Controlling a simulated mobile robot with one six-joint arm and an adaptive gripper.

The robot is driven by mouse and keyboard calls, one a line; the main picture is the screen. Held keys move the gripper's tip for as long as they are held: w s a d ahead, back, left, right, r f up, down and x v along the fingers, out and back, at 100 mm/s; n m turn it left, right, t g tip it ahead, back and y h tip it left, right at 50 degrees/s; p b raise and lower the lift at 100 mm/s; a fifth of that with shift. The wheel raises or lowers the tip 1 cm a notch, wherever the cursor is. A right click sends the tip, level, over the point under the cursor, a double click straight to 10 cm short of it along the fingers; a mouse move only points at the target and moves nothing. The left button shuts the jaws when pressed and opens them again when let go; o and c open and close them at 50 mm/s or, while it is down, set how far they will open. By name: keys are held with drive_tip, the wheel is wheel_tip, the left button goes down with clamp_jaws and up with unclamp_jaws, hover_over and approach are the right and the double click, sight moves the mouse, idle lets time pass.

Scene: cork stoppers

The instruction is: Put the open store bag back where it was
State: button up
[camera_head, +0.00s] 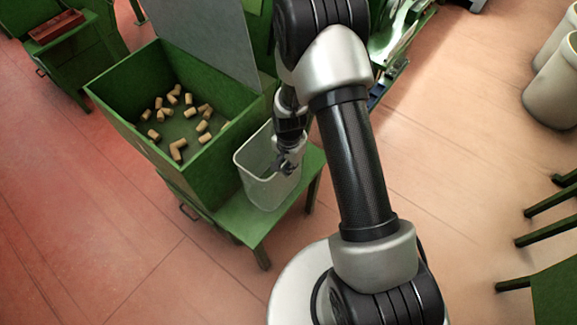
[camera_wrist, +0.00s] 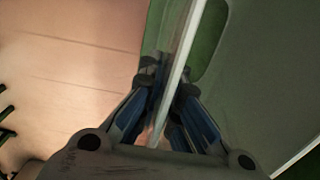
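The open store bag (camera_head: 266,187) is a pale, translucent, upright container with a white rim. It appears to stand on a low green bench (camera_head: 252,223), right beside the green box. My gripper (camera_head: 288,160) reaches down at its right side. In the wrist view, my gripper (camera_wrist: 170,82) has one finger on each side of the bag's thin wall (camera_wrist: 189,42), and the fingers have come together on it. The fingertips are partly hidden by the wall.
A green box (camera_head: 122,124) with a raised lid (camera_head: 205,35) holds several cork stoppers (camera_head: 180,113) on its floor. Green furniture (camera_head: 75,58) stands at the back left. Pale round bins (camera_head: 553,90) stand at the right. The floor between is clear.

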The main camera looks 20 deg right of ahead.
drive_tip(key=o, duration=0.5)
wheel_tip(320, 180, up, 12)
drive_tip(key=p, duration=0.4)
drive_tip(key=shift+r, duration=0.15)
drive_tip(key=s+r+n+t, duration=0.1)
drive_tip(key=s+r+n, duration=0.15)
drive_tip(key=r, duration=0.75)
drive_tip(key=s+r+n+t, duration=0.15)
drive_tip(key=s+r, duration=0.25)
drive_tip(key=r, duration=0.6)
drive_tip(key=s+r+n, duration=0.2)
drive_tip(key=s+r, duration=0.1)
drive_tip(key=s, duration=0.2)
drive_tip(key=s+r+n+t, duration=0.1)
drive_tip(key=s+r+n, duration=0.1)
drive_tip(key=s, duration=0.3)
drive_tip(key=s+r+n+t, duration=0.1)
drive_tip(key=s+r+n, duration=0.1)
drive_tip(key=s+r, duration=0.2)
drive_tip(key=shift+s+r+n, duration=0.25)
drive_tip(key=shift+s+n, duration=0.15)
drive_tip(key=shift+s, duration=0.1)
